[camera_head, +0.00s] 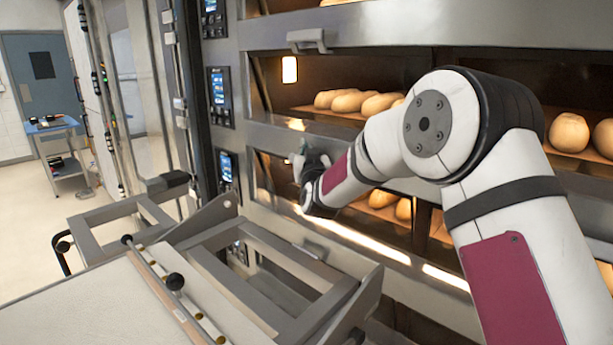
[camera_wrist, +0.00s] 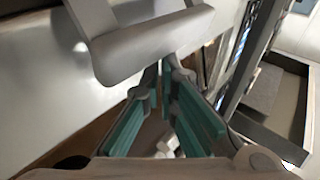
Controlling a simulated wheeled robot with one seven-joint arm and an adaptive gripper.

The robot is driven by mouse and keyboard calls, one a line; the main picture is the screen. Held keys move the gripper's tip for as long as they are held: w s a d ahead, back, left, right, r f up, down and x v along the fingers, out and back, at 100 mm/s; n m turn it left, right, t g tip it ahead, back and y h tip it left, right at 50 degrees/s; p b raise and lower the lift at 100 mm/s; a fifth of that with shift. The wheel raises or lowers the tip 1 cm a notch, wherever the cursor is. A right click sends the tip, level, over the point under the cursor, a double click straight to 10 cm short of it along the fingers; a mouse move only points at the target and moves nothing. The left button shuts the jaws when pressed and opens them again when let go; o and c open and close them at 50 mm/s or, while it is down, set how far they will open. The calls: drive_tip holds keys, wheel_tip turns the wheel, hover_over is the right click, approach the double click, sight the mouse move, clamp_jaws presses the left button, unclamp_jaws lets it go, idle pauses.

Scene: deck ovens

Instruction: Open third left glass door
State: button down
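The oven's left glass doors are stacked in rows. The lower left door (camera_head: 263,173) shows bread behind its glass, and my arm covers much of it. My gripper (camera_head: 303,163) is at the upper left of this door, close to its front. In the wrist view, a grey bar-shaped handle (camera_wrist: 150,55) lies just beyond the fingertips. My gripper's teal-padded fingers (camera_wrist: 160,85) converge towards it with a narrow gap between them. The gripper looks open and holds nothing that I can see. Contact with the handle cannot be told.
The door above has a grey handle (camera_head: 308,40) and bread (camera_head: 352,100) inside. Control screens (camera_head: 220,92) line the oven's left side. A metal-framed loader (camera_head: 240,270) stands in front at the lower left. A blue-topped cart (camera_head: 52,125) stands far left, with open floor nearby.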

drive_tip(key=shift+d+f, duration=0.1)
drive_tip(key=shift+f, duration=0.1)
drive_tip(key=shift+f+b, duration=0.55)
drive_tip(key=shift+f, duration=1.15)
drive_tip(key=r+p+v, duration=0.1)
drive_tip(key=p+v, duration=0.3)
drive_tip(key=v, duration=0.3)
drive_tip(key=shift+r, duration=0.15)
